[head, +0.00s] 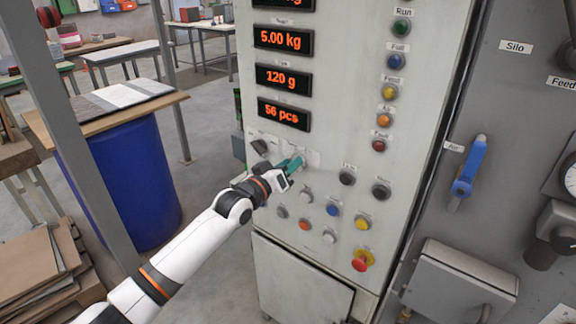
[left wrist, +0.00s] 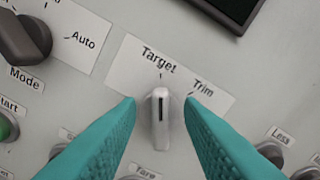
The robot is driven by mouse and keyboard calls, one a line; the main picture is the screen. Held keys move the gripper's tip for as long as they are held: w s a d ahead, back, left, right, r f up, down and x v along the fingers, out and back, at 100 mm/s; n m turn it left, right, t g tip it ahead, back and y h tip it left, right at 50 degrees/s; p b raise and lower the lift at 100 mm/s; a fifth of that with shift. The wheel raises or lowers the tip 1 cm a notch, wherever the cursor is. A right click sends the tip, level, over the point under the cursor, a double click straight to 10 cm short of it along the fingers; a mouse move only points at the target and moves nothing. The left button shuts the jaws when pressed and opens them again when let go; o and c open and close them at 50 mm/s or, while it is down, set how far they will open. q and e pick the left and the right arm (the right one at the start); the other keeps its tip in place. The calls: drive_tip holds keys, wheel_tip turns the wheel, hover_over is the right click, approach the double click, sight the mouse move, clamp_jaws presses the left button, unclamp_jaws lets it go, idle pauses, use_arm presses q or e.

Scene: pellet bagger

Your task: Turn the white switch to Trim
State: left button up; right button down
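The white switch (left wrist: 160,118) is on the panel in the left wrist view, below a label plate (left wrist: 172,72) marked Target and Trim. Its dark line points up toward Target. My left gripper (left wrist: 162,100) has its teal fingers open, one on each side of the switch, with small gaps showing. In the head view my left gripper (head: 298,160) reaches to the control panel (head: 330,130) and mostly hides the switch. My right gripper is not in view.
A dark Mode knob (left wrist: 24,38) is left of the switch. Less and Tare buttons sit below it. In the head view, a red stop button (head: 360,263) is lower on the panel, and a blue air handle (head: 468,165) is to the right.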

use_arm(q)
drive_tip(key=shift+c, duration=0.4)
clamp_jaws()
drive_tip(key=shift+m, duration=0.3)
drive_tip(key=shift+s+d+m, duration=0.15)
drive_tip(key=shift+m, duration=2.65)
drive_tip(key=shift+s+d+m, duration=0.1)
drive_tip(key=shift+d+m, duration=0.05)
drive_tip(key=shift+m, duration=2.65)
